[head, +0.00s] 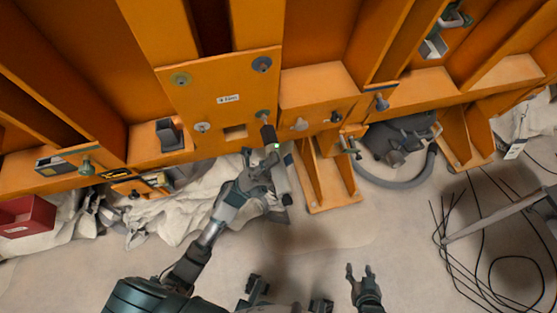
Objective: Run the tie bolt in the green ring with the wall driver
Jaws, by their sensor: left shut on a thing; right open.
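An orange plate on the steel frame carries several bolts in coloured rings. The tie bolt in the green ring (263,115) is at the plate's lower right. My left gripper (262,160) is shut on the wall driver (269,134), a dark tool with a small green light. The driver's nose points up at the green-ring bolt and partly overlaps it in the head view; I cannot tell whether they touch. The gripper hides part of the driver's body. My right gripper (361,273) is open and empty, low over the floor, well away from the plate.
Other bolts sit in a yellowish ring (180,79), a blue ring (262,64) and a pale ring (202,127). An orange bracket (328,180) stands right of the driver. A red box (27,216) is far left. Loose cables (487,260) lie right.

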